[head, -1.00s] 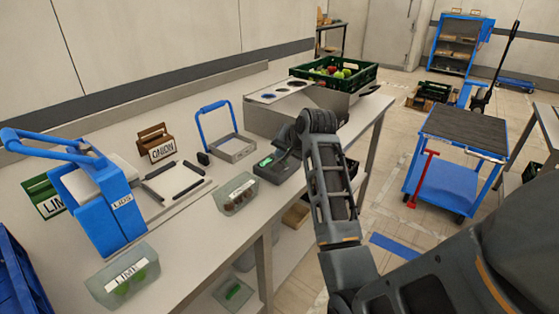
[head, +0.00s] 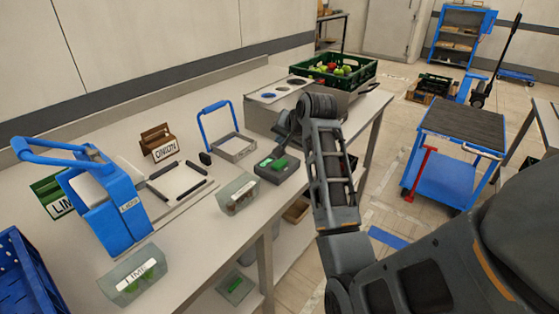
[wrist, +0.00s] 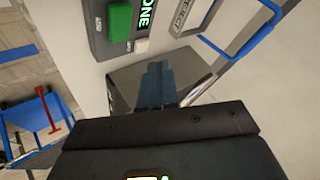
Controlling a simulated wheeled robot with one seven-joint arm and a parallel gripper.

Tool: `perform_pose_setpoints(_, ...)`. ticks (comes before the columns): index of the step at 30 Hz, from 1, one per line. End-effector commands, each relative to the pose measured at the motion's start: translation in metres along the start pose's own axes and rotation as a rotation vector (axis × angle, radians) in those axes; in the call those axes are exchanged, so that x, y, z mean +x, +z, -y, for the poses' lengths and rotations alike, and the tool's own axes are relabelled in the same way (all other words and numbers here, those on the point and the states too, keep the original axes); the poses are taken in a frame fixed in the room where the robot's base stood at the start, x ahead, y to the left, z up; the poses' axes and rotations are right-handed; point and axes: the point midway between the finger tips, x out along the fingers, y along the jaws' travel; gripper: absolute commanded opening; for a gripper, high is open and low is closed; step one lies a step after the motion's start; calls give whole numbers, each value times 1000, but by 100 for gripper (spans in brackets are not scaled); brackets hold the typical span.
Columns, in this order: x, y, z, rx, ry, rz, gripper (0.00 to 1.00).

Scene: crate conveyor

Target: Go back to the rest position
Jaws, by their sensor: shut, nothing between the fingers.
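My gripper (head: 282,143) is at the end of my dark grey arm, above the back part of the workbench (head: 187,230). In the wrist view its two blue-grey fingers (wrist: 159,82) are together with nothing between them. A dark grey box (head: 275,170) with a green button (wrist: 119,22) lies on the bench near the gripper. Its lit display (wrist: 145,15) reads "ONE", with its start cut off by the frame edge. The fingers look apart from the box.
A blue cart (head: 448,178) stands right; floor lies between.

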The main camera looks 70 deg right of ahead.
Motion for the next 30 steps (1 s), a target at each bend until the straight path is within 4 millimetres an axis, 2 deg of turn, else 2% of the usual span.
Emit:
perform_pose_setpoints(23, 0, 0, 0, -1, -1, -1, 0)
perform_pose_setpoints(26, 2, 8, -3, -20, -1, -6, 0)
perform_pose_setpoints(30, 4, 40, -14, -108, -4, -28, 0)
